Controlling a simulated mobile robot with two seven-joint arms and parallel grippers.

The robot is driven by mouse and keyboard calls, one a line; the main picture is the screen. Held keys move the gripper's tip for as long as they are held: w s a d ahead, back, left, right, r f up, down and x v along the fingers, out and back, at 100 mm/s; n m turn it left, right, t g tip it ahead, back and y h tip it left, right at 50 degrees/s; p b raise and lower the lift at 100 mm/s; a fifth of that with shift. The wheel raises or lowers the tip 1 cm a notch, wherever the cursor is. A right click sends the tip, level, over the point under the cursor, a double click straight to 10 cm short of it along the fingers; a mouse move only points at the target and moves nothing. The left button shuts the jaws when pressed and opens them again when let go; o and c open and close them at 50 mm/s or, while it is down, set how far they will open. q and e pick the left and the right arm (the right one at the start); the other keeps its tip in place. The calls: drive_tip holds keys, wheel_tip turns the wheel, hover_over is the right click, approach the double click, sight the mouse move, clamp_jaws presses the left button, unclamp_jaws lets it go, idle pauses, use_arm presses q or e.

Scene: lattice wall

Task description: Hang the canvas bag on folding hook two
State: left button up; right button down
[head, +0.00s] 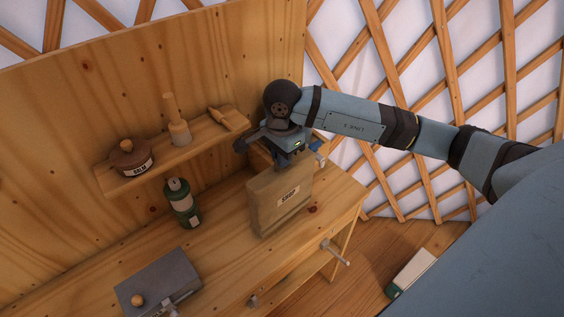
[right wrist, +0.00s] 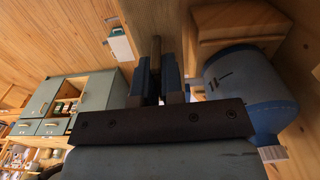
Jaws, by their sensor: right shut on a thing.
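The canvas bag (head: 264,209), tan with a label that seems to read "SHOP", stands upright at the right part of the wooden bench. My right gripper (head: 290,158) is above it and shut at its top edge. In the right wrist view, the fingers (right wrist: 159,78) close around a narrow brown piece, likely the bag's handle. A metal hook (head: 336,253) juts out from the bench's front edge, right of the bag. A small metal stub (head: 253,300) shows further left on that edge. I cannot tell which is hook two. My left gripper is out of view.
A green bottle (head: 182,203) and a grey box (head: 157,282) with a wooden knob stand on the bench. A shelf (head: 202,146) holds a round labelled pot (head: 131,157), a wooden bottle-shaped thing and a brush. A white-and-green box (head: 412,272) lies on the floor.

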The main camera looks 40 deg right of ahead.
drive_tip(key=shift+f, duration=0.55)
drive_tip(key=shift+r, duration=0.1)
drive_tip(key=c, duration=1.2)
unclamp_jaws()
drive_tip(key=shift+f, duration=0.2)
drive_tip(key=shift+c, duration=0.2)
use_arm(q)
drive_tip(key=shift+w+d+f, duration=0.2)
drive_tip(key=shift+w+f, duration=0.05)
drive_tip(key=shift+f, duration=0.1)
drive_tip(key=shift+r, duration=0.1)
